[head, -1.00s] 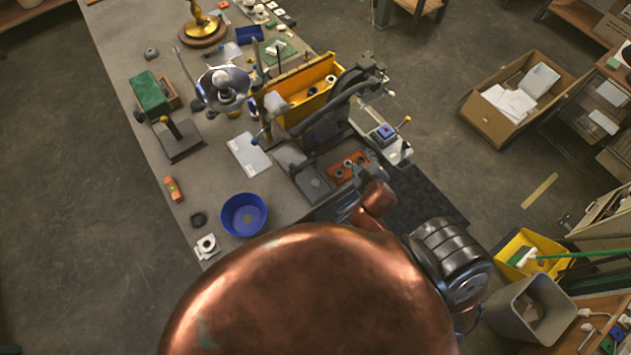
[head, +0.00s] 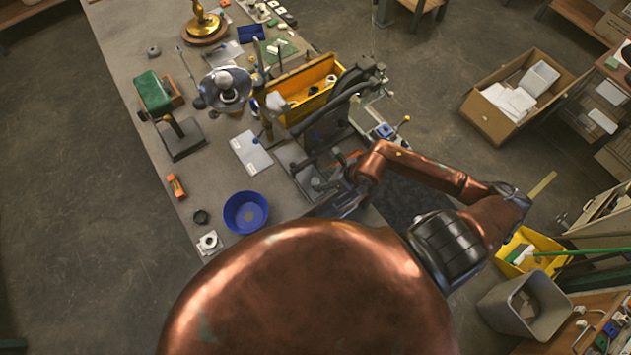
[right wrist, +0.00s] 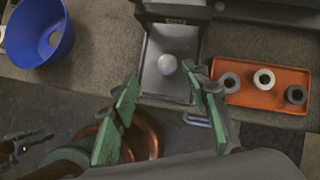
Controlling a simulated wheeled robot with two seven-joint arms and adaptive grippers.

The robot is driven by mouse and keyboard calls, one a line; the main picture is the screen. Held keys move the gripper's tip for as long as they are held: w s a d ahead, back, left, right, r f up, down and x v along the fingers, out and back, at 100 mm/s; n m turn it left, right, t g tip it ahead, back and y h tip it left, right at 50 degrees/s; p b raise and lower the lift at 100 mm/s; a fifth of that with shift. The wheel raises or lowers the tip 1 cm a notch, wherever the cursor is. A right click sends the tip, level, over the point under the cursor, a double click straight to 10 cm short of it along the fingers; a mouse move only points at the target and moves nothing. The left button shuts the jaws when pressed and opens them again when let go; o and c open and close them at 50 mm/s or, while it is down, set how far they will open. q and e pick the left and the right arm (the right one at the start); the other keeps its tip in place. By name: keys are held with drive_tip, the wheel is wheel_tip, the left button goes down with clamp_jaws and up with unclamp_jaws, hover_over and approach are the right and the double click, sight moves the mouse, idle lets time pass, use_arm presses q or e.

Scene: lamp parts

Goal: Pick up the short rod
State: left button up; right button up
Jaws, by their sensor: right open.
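My right gripper (head: 345,203) reaches over the near edge of the bench in the head view. In the right wrist view its green-padded fingers (right wrist: 162,82) are apart with nothing between them. Just beyond the fingertips, a pale round knob-like shape (right wrist: 167,64) shows on a grey plate (right wrist: 160,84). I cannot tell whether it is the end of the short rod seen from above. In the head view the arm partly covers that spot. A thin grey rod (head: 187,60) lies farther off, near the lamp shade (head: 222,88).
An orange tray (right wrist: 270,99) with several rings lies right of the plate in the right wrist view. A blue bowl (head: 244,226) stands to the left. A yellow bin (head: 296,111) and dark machine parts (head: 347,95) stand beyond.

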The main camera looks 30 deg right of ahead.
sight(315, 181)
drive_tip(key=shift+w+f, duration=0.35)
drive_tip(key=shift+f, duration=0.25)
drive_tip(key=shift+w+f, duration=0.3)
drive_tip(key=shift+f, duration=0.3)
drive_tip(key=p+x, duration=0.1)
drive_tip(key=x, duration=0.4)
drive_tip(key=shift+w+d+f, duration=0.1)
drive_tip(key=shift+d, duration=0.05)
drive_tip(key=shift+c, duration=0.7)
clamp_jaws()
